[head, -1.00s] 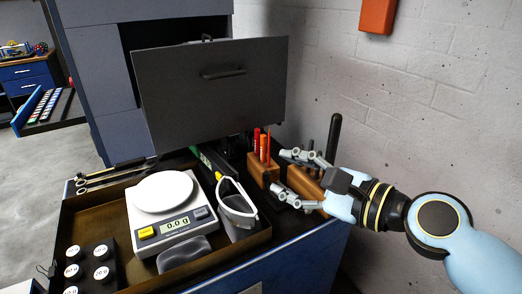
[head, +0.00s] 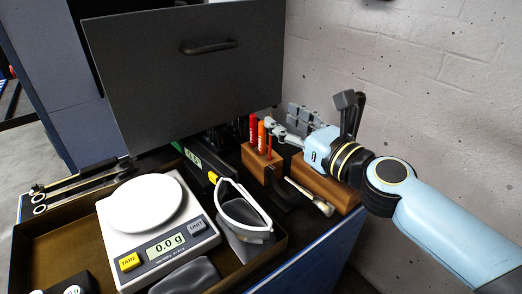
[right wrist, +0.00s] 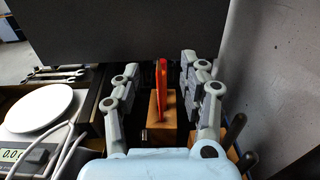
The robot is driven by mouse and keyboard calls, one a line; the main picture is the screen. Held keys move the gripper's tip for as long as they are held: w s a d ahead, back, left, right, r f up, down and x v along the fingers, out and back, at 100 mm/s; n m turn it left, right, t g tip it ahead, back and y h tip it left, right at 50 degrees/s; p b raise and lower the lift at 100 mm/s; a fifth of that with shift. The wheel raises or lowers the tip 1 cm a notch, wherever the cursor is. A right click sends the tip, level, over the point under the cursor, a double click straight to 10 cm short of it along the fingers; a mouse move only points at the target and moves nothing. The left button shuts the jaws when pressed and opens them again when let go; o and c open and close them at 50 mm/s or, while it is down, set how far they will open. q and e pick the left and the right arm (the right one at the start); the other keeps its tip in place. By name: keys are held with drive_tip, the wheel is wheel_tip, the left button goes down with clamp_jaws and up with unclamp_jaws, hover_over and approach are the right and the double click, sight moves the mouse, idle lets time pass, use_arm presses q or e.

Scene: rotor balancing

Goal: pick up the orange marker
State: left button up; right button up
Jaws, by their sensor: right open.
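The orange marker (head: 262,138) stands upright in a small wooden block (head: 255,163), beside a red marker (head: 253,128) and a thin red stick (head: 269,147). My right gripper (head: 283,124) is open, just right of the markers at about their height. In the right wrist view the markers (right wrist: 162,85) overlap in one red-orange strip above the block (right wrist: 154,122). They appear between the open fingers (right wrist: 159,72), and I see no finger touching them. My left gripper is not in view.
A dark grey panel with a handle (head: 190,85) rises behind the markers. A brown tray (head: 48,232) with a white scale (head: 143,204) and safety glasses (head: 243,207) lies left. A second wooden block (head: 325,184) and a brush (head: 313,199) sit right, near the wall.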

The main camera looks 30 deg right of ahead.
sight(262, 122)
wheel_tip(262, 122, down, 5)
drive_tip(key=b, duration=0.4)
drive_tip(key=w, duration=0.2)
drive_tip(key=w+p, duration=0.1)
drive_tip(key=w, duration=0.2)
drive_tip(key=w+a, duration=0.1)
drive_tip(key=w, duration=0.1)
drive_tip(key=shift+w+r+p, duration=0.2)
drive_tip(key=shift+w+p, duration=0.15)
drive_tip(key=shift+p, duration=0.05)
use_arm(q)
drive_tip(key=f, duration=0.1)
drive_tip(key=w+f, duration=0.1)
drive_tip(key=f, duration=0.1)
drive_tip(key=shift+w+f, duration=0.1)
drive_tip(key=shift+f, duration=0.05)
use_arm(e)
drive_tip(key=shift+s, duration=0.1)
drive_tip(key=shift+c, duration=0.3)
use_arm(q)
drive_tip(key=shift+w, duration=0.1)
use_arm(e)
clamp_jaws()
